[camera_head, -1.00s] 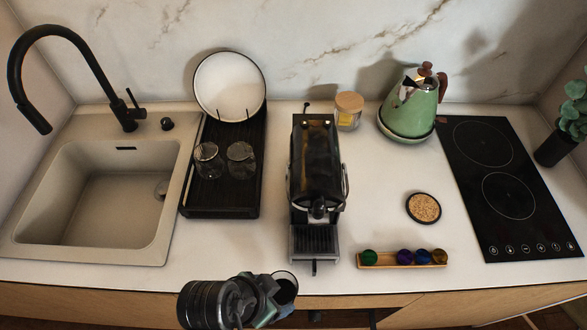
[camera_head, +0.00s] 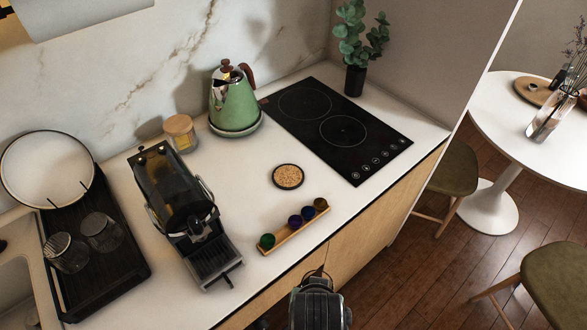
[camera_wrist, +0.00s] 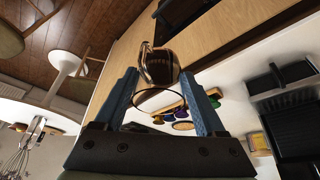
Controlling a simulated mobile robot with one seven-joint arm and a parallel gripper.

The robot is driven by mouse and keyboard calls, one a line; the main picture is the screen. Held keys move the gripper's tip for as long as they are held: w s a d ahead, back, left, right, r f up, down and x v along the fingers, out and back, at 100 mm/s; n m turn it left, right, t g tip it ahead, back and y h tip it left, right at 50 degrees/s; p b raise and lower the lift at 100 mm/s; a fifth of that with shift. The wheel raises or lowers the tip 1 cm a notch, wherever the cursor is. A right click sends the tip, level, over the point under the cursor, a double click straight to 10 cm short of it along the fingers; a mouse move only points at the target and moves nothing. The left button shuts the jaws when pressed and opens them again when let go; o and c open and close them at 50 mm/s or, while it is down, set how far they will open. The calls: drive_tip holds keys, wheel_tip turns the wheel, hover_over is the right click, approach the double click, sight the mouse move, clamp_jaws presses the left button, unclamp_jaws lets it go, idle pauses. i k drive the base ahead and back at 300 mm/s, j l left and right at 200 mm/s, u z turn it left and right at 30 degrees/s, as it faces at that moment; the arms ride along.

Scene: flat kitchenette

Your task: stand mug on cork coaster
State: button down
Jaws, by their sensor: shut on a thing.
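The mug (camera_wrist: 158,66) shows in the wrist view as a shiny, dark brownish vessel with its handle at the left and a thin dark rim. My gripper (camera_wrist: 159,78) is shut on it, a blue finger on each side. In the head view my wrist covers most of the gripper and mug, in front of the counter's front edge. The cork coaster (camera_head: 288,176), a round tan disc with a dark rim, lies flat on the counter, farther back than my gripper and apart from it. Nothing stands on it.
A wooden capsule holder (camera_head: 295,230) lies between the coaster and the counter's front edge. The coffee machine (camera_head: 185,215) stands left, the green kettle (camera_head: 233,104) and lidded jar (camera_head: 181,133) behind, the black hob (camera_head: 335,130) right. White counter around the coaster is clear.

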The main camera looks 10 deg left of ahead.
sight(291, 179)
drive_tip(key=i+l, duration=0.4)
drive_tip(key=i, duration=0.25)
drive_tip(key=i+l, duration=0.45)
drive_tip(key=i, duration=0.15)
drive_tip(key=i+l+u, duration=0.1)
drive_tip(key=i+l, duration=0.3)
drive_tip(key=i, duration=0.25)
drive_tip(key=i+u, duration=0.1)
drive_tip(key=u, duration=1.5)
